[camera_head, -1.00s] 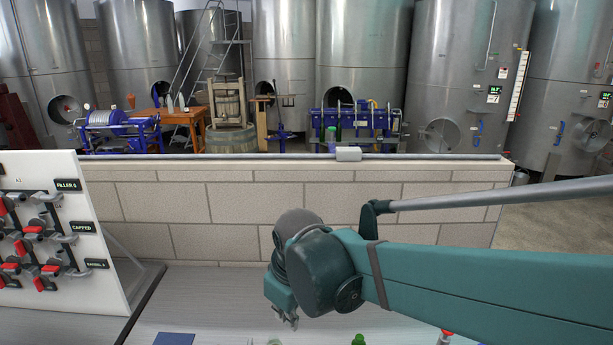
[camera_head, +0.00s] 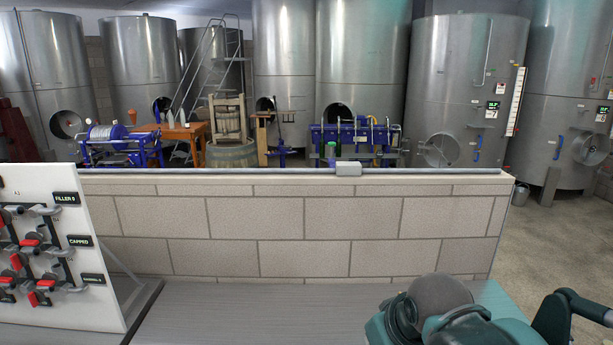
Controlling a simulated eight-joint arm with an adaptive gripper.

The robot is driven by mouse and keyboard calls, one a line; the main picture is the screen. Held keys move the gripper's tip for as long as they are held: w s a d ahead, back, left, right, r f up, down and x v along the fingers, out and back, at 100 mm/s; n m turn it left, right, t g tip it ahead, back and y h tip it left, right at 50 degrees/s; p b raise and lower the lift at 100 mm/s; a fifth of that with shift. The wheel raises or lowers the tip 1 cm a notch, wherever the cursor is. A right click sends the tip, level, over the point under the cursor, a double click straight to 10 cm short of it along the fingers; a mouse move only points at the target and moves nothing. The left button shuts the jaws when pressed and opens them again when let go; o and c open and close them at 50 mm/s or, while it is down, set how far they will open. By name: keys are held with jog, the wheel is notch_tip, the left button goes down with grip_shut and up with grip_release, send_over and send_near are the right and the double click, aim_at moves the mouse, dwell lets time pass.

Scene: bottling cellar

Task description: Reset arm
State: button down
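A pale block wall (camera_head: 290,225) runs behind the grey worktop (camera_head: 260,305). A white valve panel (camera_head: 90,225) with red handles stands at the left. The visible worktop between panel and arm is clear. Steel tanks (camera_head: 360,60) and a blue filler machine (camera_head: 350,140) stand beyond the wall.

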jog(key=s+d+f+m+t, duration=0.1)
jog(key=s+d+m, duration=0.2)
jog(key=d, duration=0.4)
jog(key=shift+s+m+h, duration=0.3)
jog(key=shift+s+h, duration=0.1)
jog(key=shift+s, duration=0.3)
